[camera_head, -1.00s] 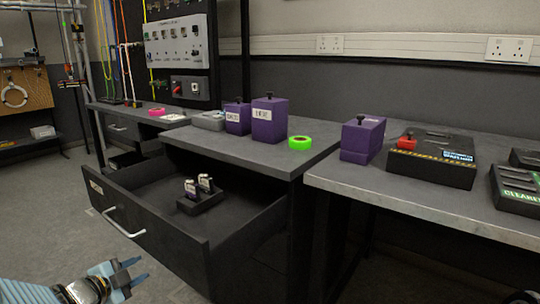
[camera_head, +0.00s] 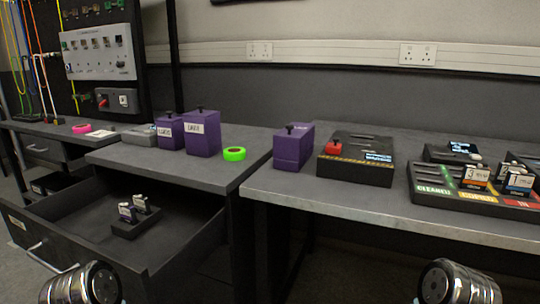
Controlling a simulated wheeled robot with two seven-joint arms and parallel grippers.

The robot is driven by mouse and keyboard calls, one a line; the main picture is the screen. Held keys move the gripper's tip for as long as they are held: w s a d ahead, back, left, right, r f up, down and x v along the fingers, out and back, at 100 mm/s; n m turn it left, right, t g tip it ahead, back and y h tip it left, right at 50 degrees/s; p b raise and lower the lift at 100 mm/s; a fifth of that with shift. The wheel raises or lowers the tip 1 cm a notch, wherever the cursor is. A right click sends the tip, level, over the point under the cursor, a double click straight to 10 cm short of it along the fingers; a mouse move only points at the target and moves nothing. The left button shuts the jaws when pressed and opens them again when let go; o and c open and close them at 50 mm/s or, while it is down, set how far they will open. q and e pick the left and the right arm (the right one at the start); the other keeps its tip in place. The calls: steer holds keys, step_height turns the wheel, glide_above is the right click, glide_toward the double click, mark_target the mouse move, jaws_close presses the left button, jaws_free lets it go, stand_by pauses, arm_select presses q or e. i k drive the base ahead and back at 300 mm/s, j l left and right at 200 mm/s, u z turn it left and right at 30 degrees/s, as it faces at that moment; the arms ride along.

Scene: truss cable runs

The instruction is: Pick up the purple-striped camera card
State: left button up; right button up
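Two small upright cards, a front one (camera_head: 127,212) and a rear one (camera_head: 141,204), stand in a black holder (camera_head: 137,225) inside the open drawer at the lower left. Their faces are pale and dark. At this size I cannot tell for certain which has a purple stripe. Rounded dark metal parts of my arms show at the bottom left and bottom right edges. The fingers of both grippers are outside the picture.
The open drawer (camera_head: 182,244) juts out under the left bench. Purple boxes (camera_head: 203,135) and green tape (camera_head: 234,154) stand above it. On the right bench are another purple box (camera_head: 292,149), a black device (camera_head: 356,165) and a sorting tray (camera_head: 440,202) with orange and blue cards.

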mark_target(127, 214)
steer(key=u, duration=1.45)
